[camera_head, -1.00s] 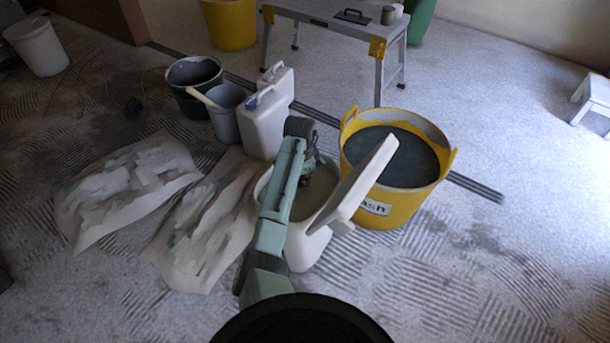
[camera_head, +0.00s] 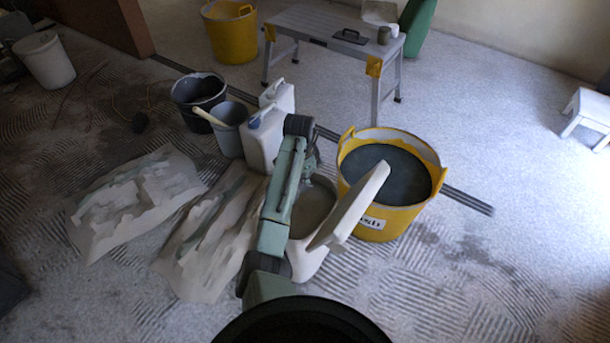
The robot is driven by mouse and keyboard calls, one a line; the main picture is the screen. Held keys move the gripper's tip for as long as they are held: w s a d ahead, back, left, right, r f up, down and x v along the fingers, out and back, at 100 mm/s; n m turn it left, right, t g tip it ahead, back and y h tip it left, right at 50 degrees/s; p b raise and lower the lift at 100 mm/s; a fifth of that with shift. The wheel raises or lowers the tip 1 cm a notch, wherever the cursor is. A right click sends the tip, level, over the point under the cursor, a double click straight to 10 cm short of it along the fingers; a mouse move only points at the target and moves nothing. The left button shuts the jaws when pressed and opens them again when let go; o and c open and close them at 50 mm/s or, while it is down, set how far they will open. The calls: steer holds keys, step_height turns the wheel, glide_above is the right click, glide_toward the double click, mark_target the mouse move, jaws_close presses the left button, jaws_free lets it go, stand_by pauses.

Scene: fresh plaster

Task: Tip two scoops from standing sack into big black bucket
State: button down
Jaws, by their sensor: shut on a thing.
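A black bucket (camera_head: 180,106) stands left of centre at the back, beside a smaller grey bucket (camera_head: 230,142) with a pale handle sticking out. My gripper (camera_head: 309,180) is small, over the white container's far side and partly hidden by my arm. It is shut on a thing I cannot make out.
A yellow tub (camera_head: 380,226) with dark grey contents and a partly hidden label stands close on the right. White jerrycans (camera_head: 262,143) stand behind my arm. A folding workbench (camera_head: 318,32) and another yellow tub (camera_head: 230,38) are at the back.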

step_height(320, 180, up, 3)
steer(key=shift+f+p, duration=0.2)
steer(key=shift+p, duration=0.55)
steer(key=shift+r, duration=3.9)
